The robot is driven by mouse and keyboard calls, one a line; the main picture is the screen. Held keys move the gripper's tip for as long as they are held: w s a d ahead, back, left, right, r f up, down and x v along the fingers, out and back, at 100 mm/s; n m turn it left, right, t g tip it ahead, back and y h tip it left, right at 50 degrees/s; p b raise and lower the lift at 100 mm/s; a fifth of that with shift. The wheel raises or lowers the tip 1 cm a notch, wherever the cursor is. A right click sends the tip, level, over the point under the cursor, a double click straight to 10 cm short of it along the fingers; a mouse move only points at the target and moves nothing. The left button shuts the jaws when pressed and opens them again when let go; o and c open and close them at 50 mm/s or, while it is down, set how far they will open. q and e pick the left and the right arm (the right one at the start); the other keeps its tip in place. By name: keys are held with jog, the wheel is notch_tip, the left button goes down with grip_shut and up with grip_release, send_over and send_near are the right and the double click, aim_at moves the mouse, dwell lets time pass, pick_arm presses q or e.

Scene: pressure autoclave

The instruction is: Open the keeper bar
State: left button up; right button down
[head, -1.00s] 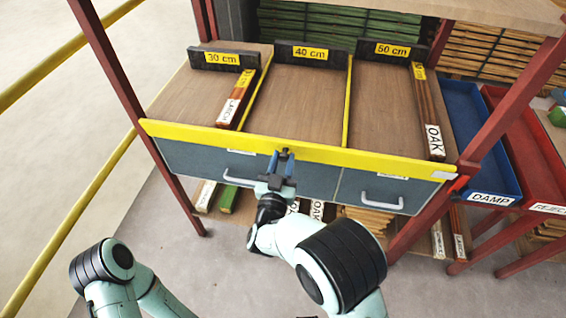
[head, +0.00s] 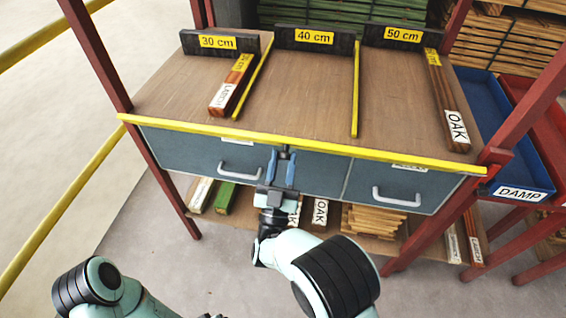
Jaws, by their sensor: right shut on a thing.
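The keeper bar (head: 200,131) is the long yellow bar along the front edge of the wooden sorting top, above the drawers. It now shows as a narrow yellow strip. My right gripper (head: 282,165) is at the middle of the bar, in front of the drawer fronts. Its blue fingers are shut on a small dark handle (head: 284,149) at the bar, mostly hidden between the fingers. My left gripper is out of view; only part of my left arm shows at the lower left.
Two grey drawers with pale handles (head: 397,197) lie below the bar. The top (head: 306,95) has yellow dividers, a LARCH piece (head: 225,96) and an OAK piece (head: 447,100). Red posts (head: 112,80) flank it. A blue DAMP tray (head: 490,130) stands at right.

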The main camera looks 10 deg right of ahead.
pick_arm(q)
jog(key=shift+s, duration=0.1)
pick_arm(e)
jog(key=c, duration=0.8)
grip_release()
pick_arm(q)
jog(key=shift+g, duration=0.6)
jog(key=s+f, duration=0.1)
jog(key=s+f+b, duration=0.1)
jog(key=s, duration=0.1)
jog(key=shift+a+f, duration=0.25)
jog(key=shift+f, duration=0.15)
pick_arm(e)
jog(key=v, duration=1.3)
jog(key=shift+s, duration=0.25)
